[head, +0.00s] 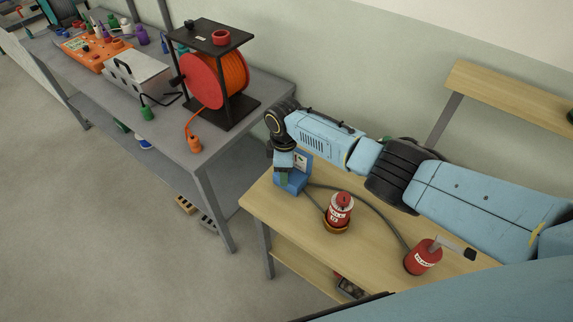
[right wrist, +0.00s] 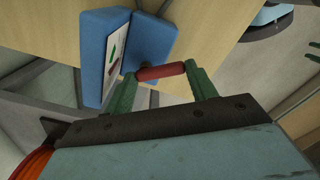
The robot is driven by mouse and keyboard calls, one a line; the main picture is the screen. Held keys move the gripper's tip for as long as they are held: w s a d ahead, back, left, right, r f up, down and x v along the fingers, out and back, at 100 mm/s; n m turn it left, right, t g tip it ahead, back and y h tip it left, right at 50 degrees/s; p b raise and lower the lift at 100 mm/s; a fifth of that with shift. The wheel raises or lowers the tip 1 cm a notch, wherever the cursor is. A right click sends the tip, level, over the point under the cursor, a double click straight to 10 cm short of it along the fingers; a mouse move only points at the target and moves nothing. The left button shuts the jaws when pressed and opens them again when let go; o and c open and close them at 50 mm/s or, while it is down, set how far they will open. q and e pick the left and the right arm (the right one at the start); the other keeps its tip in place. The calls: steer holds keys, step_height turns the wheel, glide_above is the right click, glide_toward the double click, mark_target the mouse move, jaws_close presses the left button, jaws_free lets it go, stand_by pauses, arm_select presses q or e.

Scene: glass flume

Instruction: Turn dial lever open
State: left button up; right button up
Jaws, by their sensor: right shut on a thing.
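The blue dial box (head: 301,170) stands at the left end of the wooden bench. It has a white face plate with coloured marks, which shows in the right wrist view (right wrist: 117,45). In the head view my gripper hides the lever. My left gripper is out of view.
A red canister (head: 340,211) and a second red canister with a grey handle (head: 423,258) stand on the wooden bench (head: 375,265), with a grey hose nearby. The grey table (head: 262,95) to the left holds an orange cable reel (head: 204,80).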

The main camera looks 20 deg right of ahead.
steer(key=m, duration=0.4)
steer(key=shift+w+a+m+p, duration=0.25)
steer(key=shift+a+m+p, duration=0.1)
steer(key=shift+m+p, duration=0.05)
stand_by(0.4)
steer(key=o, duration=1)
